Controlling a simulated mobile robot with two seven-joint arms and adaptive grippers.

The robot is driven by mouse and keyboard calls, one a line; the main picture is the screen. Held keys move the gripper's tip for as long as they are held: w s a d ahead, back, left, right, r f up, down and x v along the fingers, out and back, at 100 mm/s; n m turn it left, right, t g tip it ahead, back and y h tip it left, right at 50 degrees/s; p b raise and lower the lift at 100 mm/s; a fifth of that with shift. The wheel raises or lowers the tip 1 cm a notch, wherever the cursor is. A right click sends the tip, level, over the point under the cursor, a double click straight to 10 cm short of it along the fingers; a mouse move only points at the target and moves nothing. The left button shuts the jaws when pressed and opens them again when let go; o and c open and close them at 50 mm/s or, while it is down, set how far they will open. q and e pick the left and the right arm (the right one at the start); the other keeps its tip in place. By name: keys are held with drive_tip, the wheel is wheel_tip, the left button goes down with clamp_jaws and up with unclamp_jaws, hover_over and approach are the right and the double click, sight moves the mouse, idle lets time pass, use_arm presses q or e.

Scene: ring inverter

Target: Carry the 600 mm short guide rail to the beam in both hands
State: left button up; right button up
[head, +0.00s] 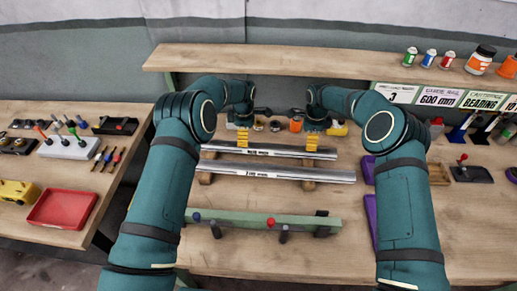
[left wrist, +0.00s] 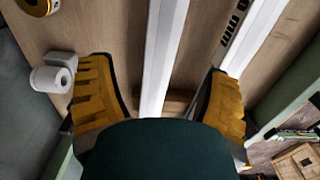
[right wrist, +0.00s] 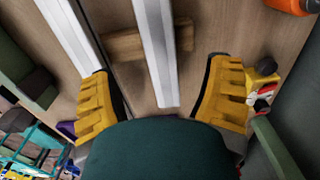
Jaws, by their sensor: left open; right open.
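Two silver guide rails lie side by side on wooden blocks. The back rail (head: 270,150) looks the shorter; its label is too small to read surely. The front rail (head: 265,173) is longer. My left gripper (head: 243,138) is open over the back rail's left part; in the left wrist view the back rail (left wrist: 163,50) runs between its spread fingers. My right gripper (head: 312,140) is open over the right part; in the right wrist view the rail (right wrist: 157,50) ends between its fingers. Neither gripper visibly grips it. The green beam (head: 262,221) lies nearer me.
An orange container (head: 296,124) and small items stand behind the rails. Purple items (head: 369,170) lie near my right arm. A red tray (head: 63,208) is on the left table.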

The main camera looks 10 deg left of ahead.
sight(258, 148)
use_arm(q)
wheel_tip(258, 148, down, 7)
drive_tip(key=shift+r, duration=0.15)
use_arm(e)
wheel_tip(258, 148, down, 7)
drive_tip(key=shift+r, duration=0.15)
use_arm(q)
clamp_jaws()
use_arm(e)
clamp_jaws()
use_arm(q)
drive_tip(key=shift+r, duration=0.1)
use_arm(e)
drive_tip(key=shift+r, duration=0.1)
